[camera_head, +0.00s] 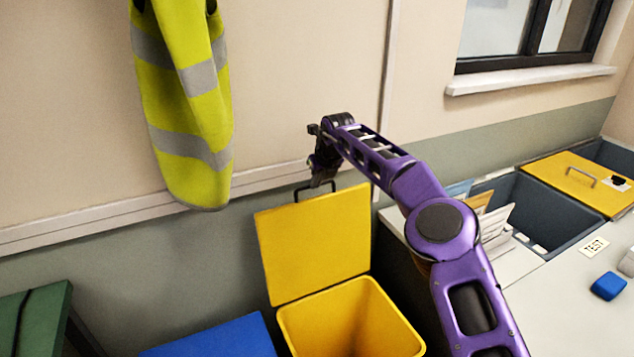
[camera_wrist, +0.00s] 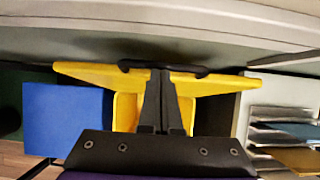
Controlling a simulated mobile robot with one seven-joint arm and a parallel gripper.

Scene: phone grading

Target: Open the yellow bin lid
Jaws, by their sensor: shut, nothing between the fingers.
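The yellow bin (camera_head: 350,325) stands on the floor against the wall. Its yellow lid (camera_head: 315,245) is raised, standing steeply up at the back, and the bin's inside shows from above. A dark handle (camera_head: 316,188) sits at the lid's top edge. My gripper (camera_head: 322,180) is at that handle, with its fingers shut and nothing between them. In the wrist view the shut fingers (camera_wrist: 160,88) reach down in front of the lid (camera_wrist: 95,74), with the handle (camera_wrist: 190,68) showing at both sides of the tips. Whether they touch it I cannot tell.
A blue bin lid (camera_head: 215,342) is left of the yellow bin, and a green one (camera_head: 35,310) is farther left. A hi-vis vest (camera_head: 185,100) hangs on the wall above. At right, a work surface holds a blue item (camera_head: 608,286) and a flat yellow lid (camera_head: 575,180).

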